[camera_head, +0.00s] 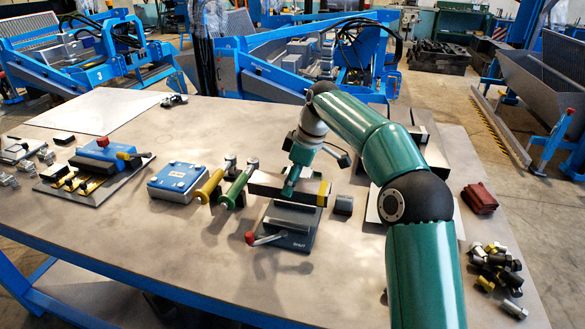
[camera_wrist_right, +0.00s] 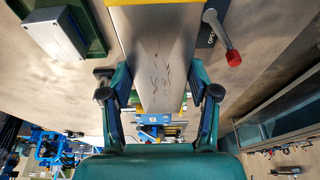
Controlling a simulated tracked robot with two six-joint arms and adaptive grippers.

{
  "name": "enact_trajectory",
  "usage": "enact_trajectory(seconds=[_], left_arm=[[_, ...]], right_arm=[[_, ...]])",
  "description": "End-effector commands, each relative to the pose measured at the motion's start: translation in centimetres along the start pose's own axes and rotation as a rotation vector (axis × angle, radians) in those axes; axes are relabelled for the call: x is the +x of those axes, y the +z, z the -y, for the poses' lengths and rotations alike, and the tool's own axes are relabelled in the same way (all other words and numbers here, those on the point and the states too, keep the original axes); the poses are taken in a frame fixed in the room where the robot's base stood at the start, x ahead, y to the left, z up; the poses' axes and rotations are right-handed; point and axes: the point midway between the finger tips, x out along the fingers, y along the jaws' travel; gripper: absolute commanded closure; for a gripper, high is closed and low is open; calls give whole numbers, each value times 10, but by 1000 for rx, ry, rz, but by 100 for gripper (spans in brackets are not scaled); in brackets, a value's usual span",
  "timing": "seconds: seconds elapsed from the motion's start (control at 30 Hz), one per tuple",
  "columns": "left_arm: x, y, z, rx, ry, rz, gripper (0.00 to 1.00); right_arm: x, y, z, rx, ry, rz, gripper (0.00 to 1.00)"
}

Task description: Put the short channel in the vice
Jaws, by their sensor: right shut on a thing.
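The vice (camera_head: 290,222) is a grey block on a dark plate near the table's front middle, with a red-knobbed lever (camera_head: 266,239) at its left. The lever also shows at the upper right of the wrist view (camera_wrist_right: 225,40). The short channel (camera_head: 266,182) is a dark bar with a yellow band near its right end, just above and behind the vice body. My right gripper (camera_head: 290,187) reaches down over it. In the right wrist view my fingers stand on both sides of the channel's broad, marked face (camera_wrist_right: 160,60). I cannot tell whether the channel touches the vice. My left gripper is out of view.
Left of the vice are a green-handled tool (camera_head: 238,188), a yellow-handled tool (camera_head: 209,186) and a blue box (camera_head: 176,182). A blue fixture (camera_head: 103,150) stands further left. A small dark block (camera_head: 343,204) lies close right. A red pouch (camera_head: 480,198) and a pile of parts (camera_head: 497,266) lie right.

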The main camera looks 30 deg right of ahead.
Motion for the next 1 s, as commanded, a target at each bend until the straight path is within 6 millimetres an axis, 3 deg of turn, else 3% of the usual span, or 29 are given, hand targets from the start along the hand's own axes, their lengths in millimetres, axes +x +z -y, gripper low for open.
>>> enact_trajectory(seconds=[0.13, 0.43, 0.7, 0.97, 1.0], left_arm=[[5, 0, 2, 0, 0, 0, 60], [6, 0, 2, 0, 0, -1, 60], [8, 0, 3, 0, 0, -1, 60], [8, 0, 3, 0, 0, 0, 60], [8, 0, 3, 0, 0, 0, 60]], right_arm=[[23, 7, 0, 1, 2, -3, 100], [41, 12, 0, 1, 3, -4, 100], [69, 21, -1, 1, 4, -4, 100], [72, 21, -1, 0, 5, -5, 100], [75, 22, 0, 0, 0, 0, 37]])
